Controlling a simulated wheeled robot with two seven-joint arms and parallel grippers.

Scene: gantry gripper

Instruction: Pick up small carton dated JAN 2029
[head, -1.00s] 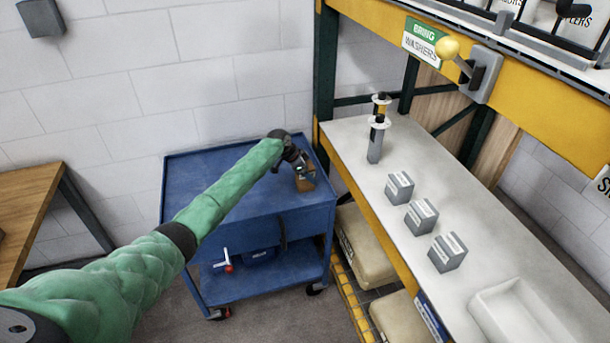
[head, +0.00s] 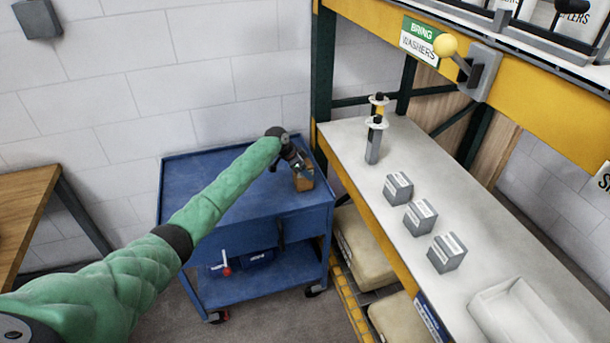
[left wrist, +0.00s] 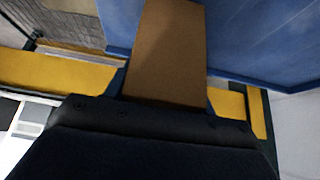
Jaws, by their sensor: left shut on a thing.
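A small brown carton (head: 303,180) shows at the right end of the blue cart's top in the head view. My left gripper (head: 301,169) is shut on it from above. In the left wrist view the carton's plain brown face (left wrist: 167,55) stands out beyond the dark gripper body, with blue cart surface behind it. No date can be read on the carton in either view. I cannot tell whether its underside touches the cart top. My right gripper is not in view.
The blue cart (head: 232,190) stands against the wall; its top is otherwise clear. The shelf bench (head: 370,150) to the right bears several grey boxes (head: 420,217), a dispenser-like grey stand (head: 374,140) and a white tray (head: 515,315). A wooden table (head: 25,210) is at the left.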

